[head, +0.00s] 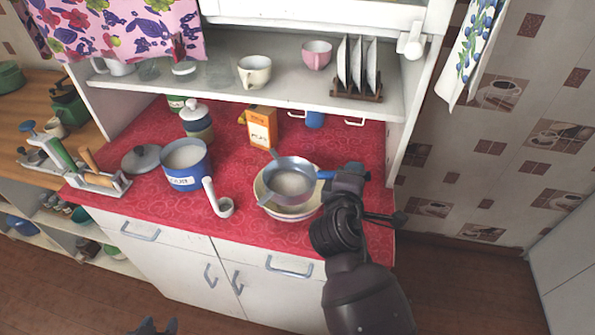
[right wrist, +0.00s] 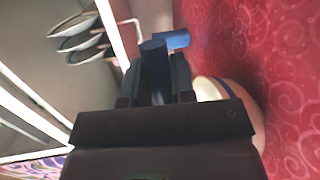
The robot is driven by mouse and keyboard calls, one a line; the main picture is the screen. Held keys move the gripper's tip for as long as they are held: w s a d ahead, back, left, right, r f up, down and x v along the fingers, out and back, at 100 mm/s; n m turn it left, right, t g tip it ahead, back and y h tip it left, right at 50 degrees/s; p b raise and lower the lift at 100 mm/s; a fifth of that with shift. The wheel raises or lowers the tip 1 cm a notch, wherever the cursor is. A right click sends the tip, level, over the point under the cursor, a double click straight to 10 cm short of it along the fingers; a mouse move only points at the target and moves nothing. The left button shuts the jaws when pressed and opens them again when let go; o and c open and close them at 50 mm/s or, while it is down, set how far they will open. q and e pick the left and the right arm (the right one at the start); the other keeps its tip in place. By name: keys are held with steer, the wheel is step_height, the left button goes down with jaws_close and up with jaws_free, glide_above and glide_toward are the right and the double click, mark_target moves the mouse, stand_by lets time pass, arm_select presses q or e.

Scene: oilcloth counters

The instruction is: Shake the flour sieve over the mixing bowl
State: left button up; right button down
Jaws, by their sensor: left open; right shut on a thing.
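The flour sieve (head: 290,168) is a grey round pan with a blue handle, held level above the cream mixing bowl (head: 291,213). Pale flour shows inside it. My right gripper (head: 336,176) is shut on the sieve's handle, to the right of the bowl. The right wrist view shows the blue handle (right wrist: 154,62) between the fingers; the sieve's pan is hidden there. Part of the bowl (right wrist: 247,100) shows behind the gripper. The sieve covers much of the bowl's inside in the head view. My left gripper (head: 152,326) is open at the bottom edge, away from the counter.
An orange carton (head: 262,128) and blue mug (head: 315,119) stand behind. A shelf (head: 215,92) with cups and a plate rack (head: 357,90) overhangs the back.

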steer(key=shift+w+d, duration=0.25)
steer(key=shift+w, duration=1.15)
steer(key=shift+w+d, duration=0.2)
steer(key=shift+w, duration=1.15)
steer(key=shift+s+a, duration=0.25)
steer(key=shift+s, duration=1.15)
steer(key=shift+s+a, duration=0.2)
steer(key=shift+s, duration=1.15)
steer(key=shift+w, duration=0.1)
steer(key=w, duration=0.3)
steer(key=w+d, duration=0.1)
steer(key=w, duration=0.1)
steer(key=shift+w, duration=0.15)
